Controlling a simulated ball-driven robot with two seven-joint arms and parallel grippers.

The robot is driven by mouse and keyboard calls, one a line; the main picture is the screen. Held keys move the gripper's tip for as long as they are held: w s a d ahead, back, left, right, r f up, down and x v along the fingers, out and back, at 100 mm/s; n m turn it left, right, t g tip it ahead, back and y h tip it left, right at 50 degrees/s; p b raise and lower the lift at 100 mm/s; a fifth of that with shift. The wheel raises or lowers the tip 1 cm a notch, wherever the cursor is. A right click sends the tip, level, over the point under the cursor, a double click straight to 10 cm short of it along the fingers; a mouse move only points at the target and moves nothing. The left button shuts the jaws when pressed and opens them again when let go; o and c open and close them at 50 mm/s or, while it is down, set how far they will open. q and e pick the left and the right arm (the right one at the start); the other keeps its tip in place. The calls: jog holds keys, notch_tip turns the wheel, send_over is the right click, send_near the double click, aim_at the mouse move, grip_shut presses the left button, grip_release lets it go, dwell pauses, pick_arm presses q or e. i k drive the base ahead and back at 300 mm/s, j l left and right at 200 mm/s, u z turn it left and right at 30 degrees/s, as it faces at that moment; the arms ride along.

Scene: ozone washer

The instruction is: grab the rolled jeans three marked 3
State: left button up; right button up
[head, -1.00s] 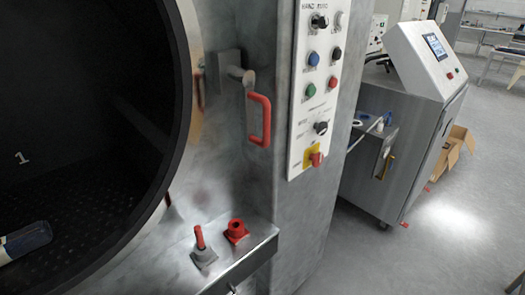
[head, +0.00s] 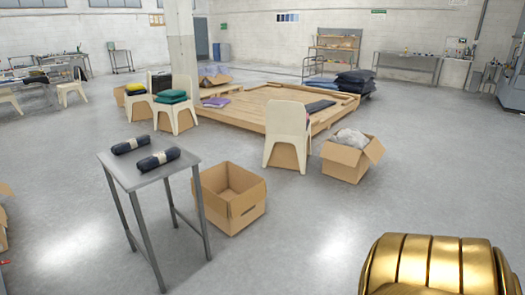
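Two dark navy rolls, which look like rolled jeans, lie side by side on a small grey metal table (head: 124,167) at the left of the head view. No number can be read on either roll.
An empty open cardboard box (head: 232,207) stands on the floor right of the table. A cream chair (head: 287,128) and a filled box (head: 346,160) stand farther right. A low wooden platform (head: 245,112) lies behind. The foreground floor is largely clear.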

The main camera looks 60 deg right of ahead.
aim_at(145, 165)
jog(key=i+z, duration=0.15)
jog(key=z, duration=0.2)
jog(key=i+z, duration=0.1)
jog(key=z, duration=0.3)
jog(key=i+j+z, duration=0.1)
jog(key=z, duration=0.25)
jog(key=i+j+z, duration=0.15)
jog(key=i, duration=0.25)
jog(key=i+j+z, duration=0.1)
jog(key=i+j, duration=0.25)
jog(key=i, duration=0.05)
